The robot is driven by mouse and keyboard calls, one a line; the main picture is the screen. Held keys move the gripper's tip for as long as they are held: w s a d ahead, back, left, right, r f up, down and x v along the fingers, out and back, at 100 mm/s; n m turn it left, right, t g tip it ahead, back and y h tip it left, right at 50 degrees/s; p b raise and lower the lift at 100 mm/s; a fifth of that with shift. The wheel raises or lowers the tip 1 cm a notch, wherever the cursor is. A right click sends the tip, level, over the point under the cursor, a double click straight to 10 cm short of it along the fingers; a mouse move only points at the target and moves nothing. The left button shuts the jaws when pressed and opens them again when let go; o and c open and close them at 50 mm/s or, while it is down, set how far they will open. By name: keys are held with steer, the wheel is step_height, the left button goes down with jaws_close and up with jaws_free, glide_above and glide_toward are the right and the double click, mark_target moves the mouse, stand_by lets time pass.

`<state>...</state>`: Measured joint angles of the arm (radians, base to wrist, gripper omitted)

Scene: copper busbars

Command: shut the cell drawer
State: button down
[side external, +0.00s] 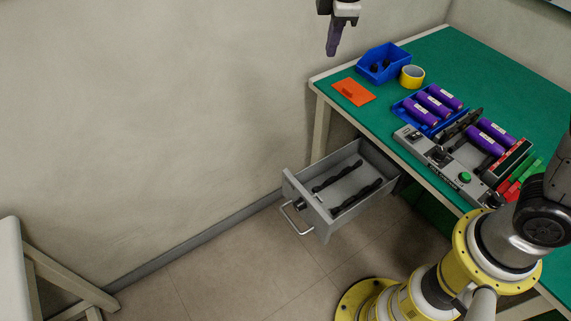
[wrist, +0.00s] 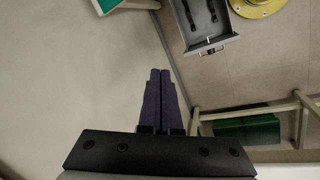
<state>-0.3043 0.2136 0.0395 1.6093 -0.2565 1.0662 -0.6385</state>
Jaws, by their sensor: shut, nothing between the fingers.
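The cell drawer (side external: 318,217) is a grey open-topped drawer pulled well out from under the green-topped table. Black bar-like items lie inside it, and a metal handle (side external: 290,219) is on its front. The drawer (wrist: 220,45) also shows at the top of the wrist view. My gripper (side external: 331,54) is high up at the top of the side view, above the level of the table and far from the drawer, touching nothing. In the wrist view its two purple fingers (wrist: 160,73) are together with nothing between them.
On the green table (side external: 440,47) are a blue bin (side external: 384,60), yellow tape (side external: 412,77), an orange card (side external: 354,92), purple cells in a blue tray (side external: 427,117) and a grey tester (side external: 440,160). A white-topped stool or bench (side external: 20,265) stands at left. Floor before the drawer is clear.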

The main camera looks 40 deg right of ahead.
steer(key=w+a+f+n+g+h, duration=0.1)
steer(key=w+a+f+n, duration=0.15)
steer(key=a+f, duration=0.65)
steer(key=w+a+f+n+g+h, duration=0.1)
steer(key=w+a+f+n, duration=0.15)
steer(key=a+f, duration=0.75)
steer(key=s+d+f+n+g, duration=0.15)
steer(key=s+f, duration=0.25)
steer(key=f, duration=0.9)
steer(key=shift+m+h, duration=0.25)
steer(key=shift+h, duration=0.15)
steer(key=shift+w+d+f, duration=0.15)
steer(key=shift+d+f, duration=3.65)
steer(key=shift+f, duration=0.2)
steer(key=shift+d, duration=0.1)
steer(key=d, duration=2.8)
steer(key=shift+d, duration=0.2)
